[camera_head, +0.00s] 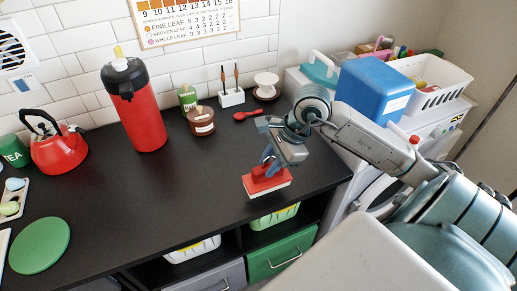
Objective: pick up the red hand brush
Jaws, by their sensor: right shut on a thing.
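The red hand brush (267,183) is near the front right of the dark counter, with a red body and a pale underside. My right gripper (269,166) is over it from above and shut on its top part. The fingers partly hide the top of the brush. I cannot tell whether the brush touches the counter or is just above it. My left gripper is not in view.
A red airpot (145,115), a red kettle (60,150) and a green disc (39,245) are on the left. A brown jar (201,121) and a red spoon (248,115) lie at the back. A blue box (373,90) and white basket (437,80) stand right.

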